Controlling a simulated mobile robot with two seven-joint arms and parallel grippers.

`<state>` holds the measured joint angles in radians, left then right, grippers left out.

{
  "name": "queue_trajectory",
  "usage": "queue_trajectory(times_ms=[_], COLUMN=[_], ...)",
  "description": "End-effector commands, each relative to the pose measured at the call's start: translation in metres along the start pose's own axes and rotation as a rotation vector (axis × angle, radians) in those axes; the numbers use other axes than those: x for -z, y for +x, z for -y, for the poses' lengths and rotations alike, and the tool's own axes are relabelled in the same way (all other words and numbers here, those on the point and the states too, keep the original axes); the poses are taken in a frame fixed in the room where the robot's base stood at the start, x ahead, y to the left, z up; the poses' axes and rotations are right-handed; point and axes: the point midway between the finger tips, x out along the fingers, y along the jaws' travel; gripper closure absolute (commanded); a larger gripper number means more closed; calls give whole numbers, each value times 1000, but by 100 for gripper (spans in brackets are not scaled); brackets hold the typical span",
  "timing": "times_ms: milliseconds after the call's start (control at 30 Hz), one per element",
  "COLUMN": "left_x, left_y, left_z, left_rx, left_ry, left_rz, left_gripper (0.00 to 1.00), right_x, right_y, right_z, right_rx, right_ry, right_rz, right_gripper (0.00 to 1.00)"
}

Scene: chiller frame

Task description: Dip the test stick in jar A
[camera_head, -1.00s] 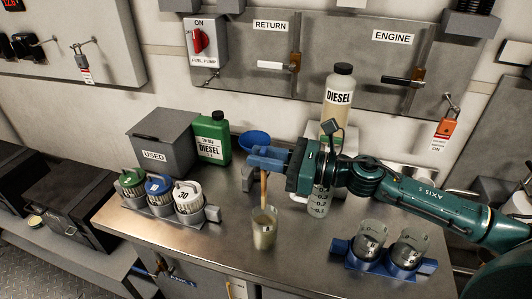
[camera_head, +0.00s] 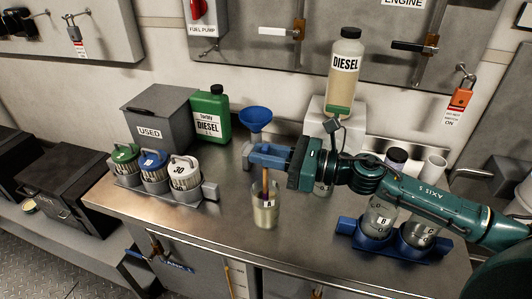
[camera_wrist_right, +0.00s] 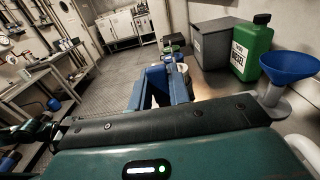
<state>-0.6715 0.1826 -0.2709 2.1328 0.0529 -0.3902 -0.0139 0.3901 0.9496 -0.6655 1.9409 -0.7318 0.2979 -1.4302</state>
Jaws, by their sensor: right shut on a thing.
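My right gripper (camera_head: 264,157) is shut on the wooden test stick (camera_head: 265,182), which hangs upright below the blue fingers. The stick's lower part is inside a clear jar (camera_head: 264,216) with pale liquid, standing on the steel bench. The jar has a small label that I cannot read surely. The stick's tip is hard to make out in the liquid. In the wrist view the blue fingers (camera_wrist_right: 160,92) show, but not the stick. Two more clear jars stand in the blue holder (camera_head: 360,241) at the right; one, jar B (camera_head: 381,224), has a readable letter. My left gripper is not in view.
A blue funnel (camera_head: 255,114), green diesel can (camera_head: 210,116) and grey USED box (camera_head: 158,127) stand behind. Several capped containers sit in a rack (camera_head: 206,193) at left. A diesel bottle (camera_head: 344,68) stands on a white block behind my arm. The bench front is clear.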

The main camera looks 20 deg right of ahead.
Motion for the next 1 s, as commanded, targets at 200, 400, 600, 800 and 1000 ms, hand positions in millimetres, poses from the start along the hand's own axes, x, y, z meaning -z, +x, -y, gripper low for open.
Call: queue_trajectory(times_ms=[200,400,600,800,1000], left_x=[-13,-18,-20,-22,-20], left_y=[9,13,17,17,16], left_z=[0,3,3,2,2], left_rx=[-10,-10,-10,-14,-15], left_ry=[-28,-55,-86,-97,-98], left_rz=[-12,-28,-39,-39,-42], left_gripper=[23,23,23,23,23], right_x=[22,37,47,50,50], right_y=[0,0,0,0,0], right_z=[0,0,0,0,0], right_rx=[0,0,0,0,0], right_ry=[0,0,1,1,1], right_rz=[0,0,0,0,0], right_gripper=[100,100,100,100,100])
